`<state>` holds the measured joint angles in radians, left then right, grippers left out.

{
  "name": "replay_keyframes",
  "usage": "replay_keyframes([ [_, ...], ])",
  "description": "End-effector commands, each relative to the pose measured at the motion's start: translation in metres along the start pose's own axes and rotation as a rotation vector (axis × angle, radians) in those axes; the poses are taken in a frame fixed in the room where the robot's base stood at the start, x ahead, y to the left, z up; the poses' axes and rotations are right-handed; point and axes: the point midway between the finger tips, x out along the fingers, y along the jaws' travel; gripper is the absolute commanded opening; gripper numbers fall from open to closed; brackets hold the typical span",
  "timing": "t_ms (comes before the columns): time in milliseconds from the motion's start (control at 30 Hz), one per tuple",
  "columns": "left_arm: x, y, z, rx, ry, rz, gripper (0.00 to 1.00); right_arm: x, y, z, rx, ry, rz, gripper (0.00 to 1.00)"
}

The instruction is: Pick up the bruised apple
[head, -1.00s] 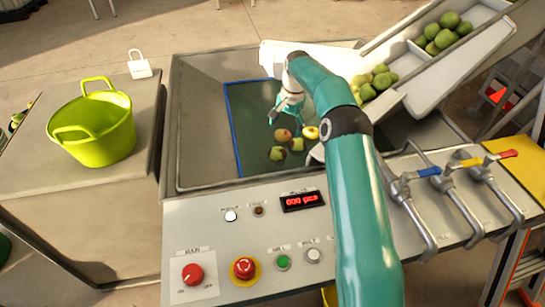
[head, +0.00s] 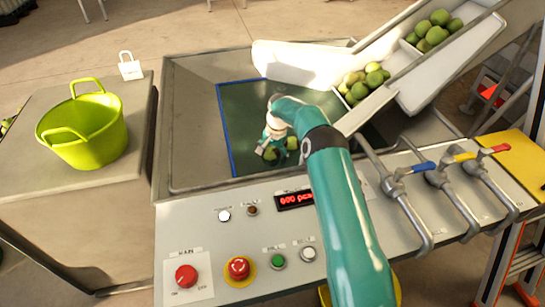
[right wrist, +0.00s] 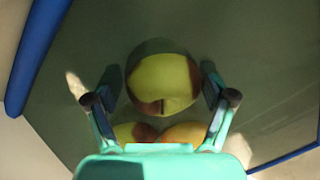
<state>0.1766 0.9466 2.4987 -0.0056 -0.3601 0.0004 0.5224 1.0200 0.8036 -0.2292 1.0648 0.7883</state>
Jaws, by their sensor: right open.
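In the right wrist view a yellow-green apple with brown patches on its sides (right wrist: 162,82) lies on the dark green belt, between the fingers of my right gripper (right wrist: 160,98). The gripper is open, with a finger on each side; I cannot tell whether they touch it. Two more apples, one yellowish with a brown patch (right wrist: 127,131) and one orange-yellow (right wrist: 185,133), are partly hidden by the gripper body. In the head view my right gripper (head: 273,146) is low over the apples and hides most of them; a green apple (head: 292,143) shows beside it. My left gripper is not in view.
The sunken metal tray (head: 190,110) has raised walls around the belt. A white chute (head: 300,62) with green apples (head: 363,82) comes in from the upper right. The control panel (head: 240,225) and valve handles (head: 440,180) are in front. A lime bucket (head: 85,135) stands left.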

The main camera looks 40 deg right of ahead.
Motion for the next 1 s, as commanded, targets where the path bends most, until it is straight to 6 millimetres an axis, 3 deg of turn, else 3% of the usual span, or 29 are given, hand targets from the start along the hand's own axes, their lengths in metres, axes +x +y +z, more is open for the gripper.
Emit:
replay_keyframes([
  [300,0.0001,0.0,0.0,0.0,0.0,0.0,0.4,0.0093,0.0006,-0.0005,0.0,0.0,0.0,0.82],
  [633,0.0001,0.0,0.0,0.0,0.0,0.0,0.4,0.009,0.001,-0.0008,0.001,0.001,0.0,0.28],
  [1000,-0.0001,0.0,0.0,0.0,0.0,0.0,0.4,0.0041,0.0007,-0.0016,0.002,0.002,-0.001,0.28],
])
